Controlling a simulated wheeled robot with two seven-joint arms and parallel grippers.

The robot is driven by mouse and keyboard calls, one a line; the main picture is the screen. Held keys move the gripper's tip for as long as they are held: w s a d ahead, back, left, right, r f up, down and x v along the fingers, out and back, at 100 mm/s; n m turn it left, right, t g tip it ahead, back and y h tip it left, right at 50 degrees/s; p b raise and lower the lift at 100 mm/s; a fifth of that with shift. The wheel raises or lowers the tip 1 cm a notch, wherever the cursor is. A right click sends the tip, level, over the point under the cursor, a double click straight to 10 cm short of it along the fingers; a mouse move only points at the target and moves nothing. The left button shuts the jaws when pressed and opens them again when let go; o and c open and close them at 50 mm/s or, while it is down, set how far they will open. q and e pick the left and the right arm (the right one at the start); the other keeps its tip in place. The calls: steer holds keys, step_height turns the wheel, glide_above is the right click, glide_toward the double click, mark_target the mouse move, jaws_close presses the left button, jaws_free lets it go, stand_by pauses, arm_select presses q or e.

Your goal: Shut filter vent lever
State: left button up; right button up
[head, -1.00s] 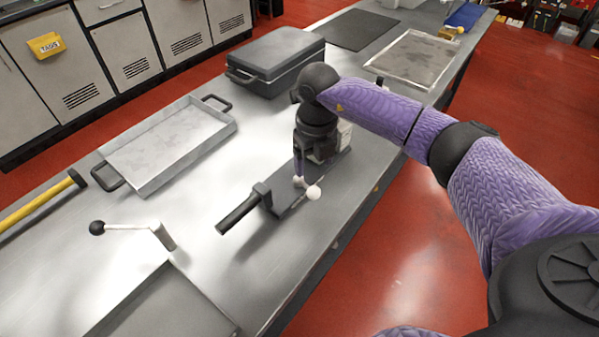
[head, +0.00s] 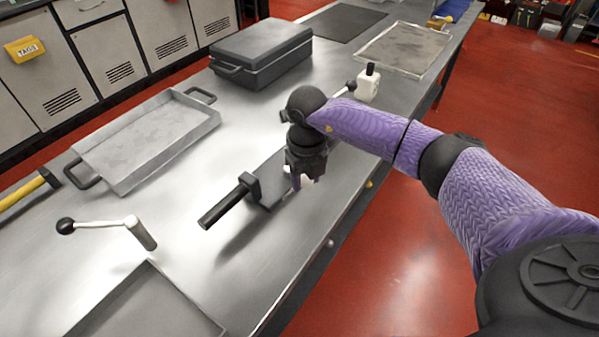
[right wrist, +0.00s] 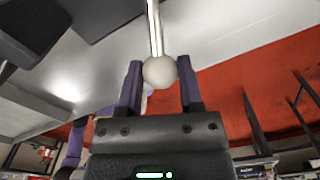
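The pale ball knob (right wrist: 160,71) on a thin metal rod (right wrist: 154,28) shows in the right wrist view, between the two fingertips of my right gripper (right wrist: 160,82). The fingers stand apart with the ball filling most of the gap; I cannot tell whether they press on it. In the head view my right gripper (head: 306,178) points down over a dark flat base (head: 270,187) with a black cylindrical handle (head: 224,208). The gripper hides most of the lever and its mount there. My left gripper is out of view.
A white crank arm with a black knob (head: 66,226) stands at the left front. A grey tray (head: 205,132), a black case (head: 262,48) and a small white block with a black top (head: 367,87) are on the metal table (head: 245,290). Red floor lies right.

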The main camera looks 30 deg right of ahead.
steer(key=c, duration=0.5)
jaws_close()
steer(key=shift+d+n+b, duration=0.45)
steer(key=shift+d+n, duration=0.15)
steer(key=shift+n, duration=0.3)
steer(key=shift+d+n, duration=0.15)
steer(key=shift+n, duration=0.25)
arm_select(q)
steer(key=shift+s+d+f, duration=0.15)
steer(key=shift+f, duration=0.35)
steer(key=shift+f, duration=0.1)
arm_select(e)
steer(key=shift+w, duration=0.1)
